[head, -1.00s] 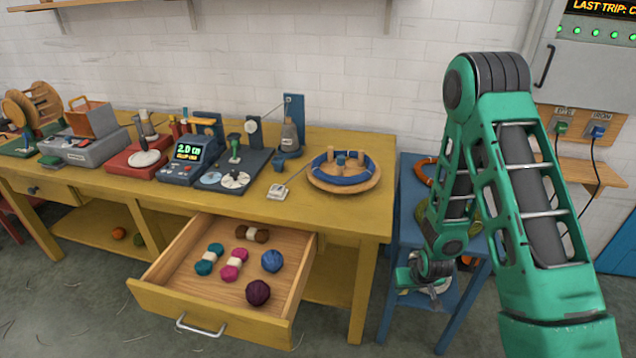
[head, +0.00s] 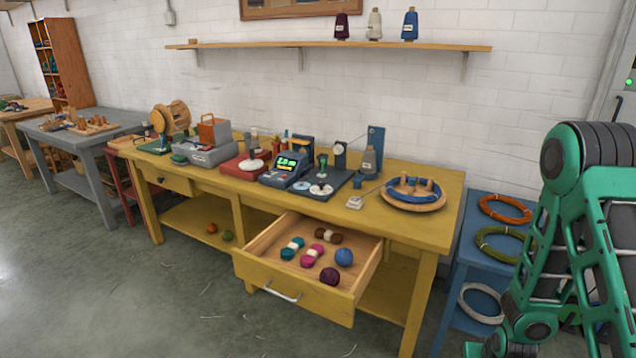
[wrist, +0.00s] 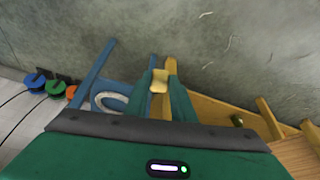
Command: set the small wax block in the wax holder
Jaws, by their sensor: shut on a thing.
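In the wrist view, my gripper (wrist: 160,92) is shut on a small pale yellow block (wrist: 160,80), which looks like the small wax block. The block sits between the green fingertips, with floor and table legs behind and below it. In the head view my arm is at the far right, and the block does not show there. I cannot tell for sure which thing is the wax holder. A small pale square fitting (head: 355,202) lies near the front edge of the yellow bench (head: 445,225), beside a small blue cup (head: 357,182).
A drawer (head: 292,294) holding wool skeins and balls stands open at the bench front. A round wooden tray (head: 432,205) with a blue ring is at the bench's right end. A blue stand (head: 462,250) with coloured rings is beside my arm. Open floor lies in front.

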